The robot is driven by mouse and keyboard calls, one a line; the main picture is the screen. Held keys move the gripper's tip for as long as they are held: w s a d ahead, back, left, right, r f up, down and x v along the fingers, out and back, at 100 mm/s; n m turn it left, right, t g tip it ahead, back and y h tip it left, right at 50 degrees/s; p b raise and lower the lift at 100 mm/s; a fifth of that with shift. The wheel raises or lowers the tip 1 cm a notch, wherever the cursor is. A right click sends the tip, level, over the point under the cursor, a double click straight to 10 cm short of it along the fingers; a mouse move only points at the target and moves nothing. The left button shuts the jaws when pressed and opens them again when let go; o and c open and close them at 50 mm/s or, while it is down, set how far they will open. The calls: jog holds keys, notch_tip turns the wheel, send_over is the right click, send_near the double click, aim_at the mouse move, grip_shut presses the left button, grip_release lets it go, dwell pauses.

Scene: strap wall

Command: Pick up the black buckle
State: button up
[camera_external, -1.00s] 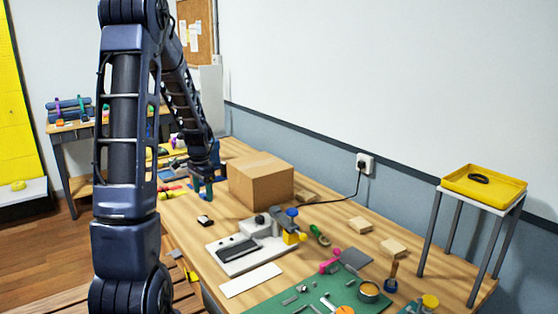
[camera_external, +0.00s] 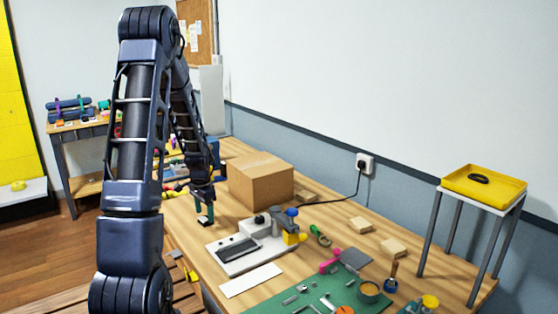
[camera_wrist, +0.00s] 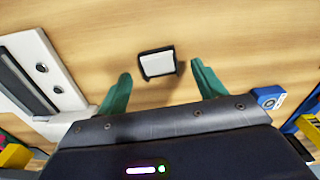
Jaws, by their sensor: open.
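A small black piece with a white top face, which looks like the black buckle (camera_wrist: 158,64), lies on the wooden tabletop. In the wrist view it sits beyond the gap between my fingertips, nearly centred. My gripper (camera_wrist: 159,80) is open, with green fingers spread on either side and nothing held. In the external view my gripper (camera_external: 206,212) is low over the bench, in front of the cardboard box, and largely hides the piece. I cannot tell the exact height above it. Another black loop (camera_external: 479,179) lies in the yellow tray at the far right.
A cardboard box (camera_external: 261,180) stands just right of my gripper. A grey and white fixture (camera_external: 245,250) is close in front, also at left in the wrist view (camera_wrist: 35,75). Wooden blocks, tools and a green mat (camera_external: 320,295) fill the nearer bench.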

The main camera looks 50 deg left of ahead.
notch_tip(320, 180, down, 2)
jog(key=shift+c, duration=0.4)
jog(key=c, duration=0.9)
jog(key=shift+o, duration=0.2)
jog(key=shift+r, duration=0.15)
